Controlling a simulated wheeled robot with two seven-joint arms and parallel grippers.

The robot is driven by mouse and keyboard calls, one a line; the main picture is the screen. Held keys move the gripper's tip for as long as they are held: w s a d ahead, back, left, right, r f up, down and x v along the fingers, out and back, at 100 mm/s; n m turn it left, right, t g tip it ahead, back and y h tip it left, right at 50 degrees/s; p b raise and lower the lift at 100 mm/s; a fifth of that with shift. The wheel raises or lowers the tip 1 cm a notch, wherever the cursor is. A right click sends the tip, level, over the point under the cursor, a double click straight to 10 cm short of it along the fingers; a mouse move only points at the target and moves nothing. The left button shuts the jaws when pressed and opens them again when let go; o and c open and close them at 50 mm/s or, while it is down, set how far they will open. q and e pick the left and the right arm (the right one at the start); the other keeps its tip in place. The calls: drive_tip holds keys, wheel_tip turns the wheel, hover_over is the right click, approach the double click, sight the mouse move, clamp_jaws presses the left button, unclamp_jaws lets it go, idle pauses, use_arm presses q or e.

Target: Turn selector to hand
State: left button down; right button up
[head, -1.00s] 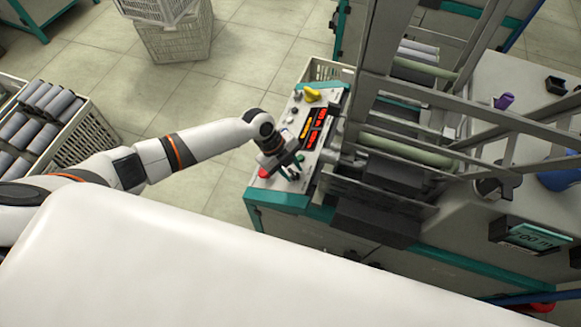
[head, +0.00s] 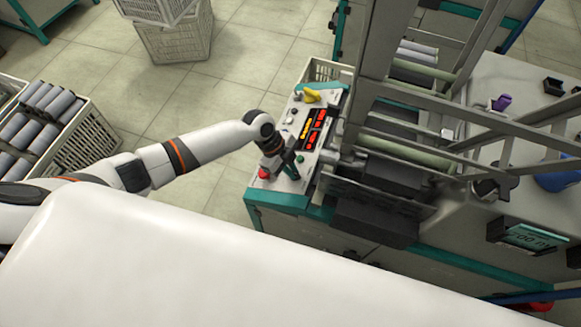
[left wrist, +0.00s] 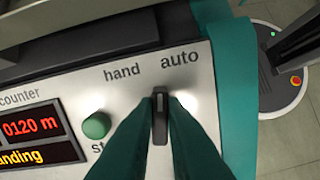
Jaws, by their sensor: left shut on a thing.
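The selector (left wrist: 160,115) is a black knob on the light control panel (left wrist: 75,90), in the left wrist view. Printed labels "hand" (left wrist: 122,73) and "auto" (left wrist: 180,58) stand above it. The knob's long side runs up the picture, with its upper end between the two labels; I cannot tell the exact setting. My left gripper (left wrist: 161,122) is shut on the selector, one teal finger on each side. In the head view my left gripper (head: 286,163) is over the near end of the panel and hides the knob. My right gripper is not in view.
A green button (left wrist: 97,125) sits left of the selector, beside a lit counter display (left wrist: 35,140). A red button (head: 264,172) and a yellow thing (head: 312,96) are on the panel. The machine's metal frame (head: 370,110) rises to the right.

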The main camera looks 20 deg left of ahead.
use_arm(q)
drive_tip(key=n+p, duration=0.1)
drive_tip(key=n, duration=0.3)
drive_tip(key=shift+r+n, duration=0.1)
drive_tip(key=shift+n, duration=0.2)
drive_tip(key=shift+w+n+p, duration=0.15)
drive_tip(key=shift+n+p, duration=0.7)
drive_tip(key=shift+n, duration=0.95)
drive_tip(key=c, duration=1.5)
unclamp_jaws()
drive_tip(key=b+v, duration=0.1)
drive_tip(key=v, duration=1.1)
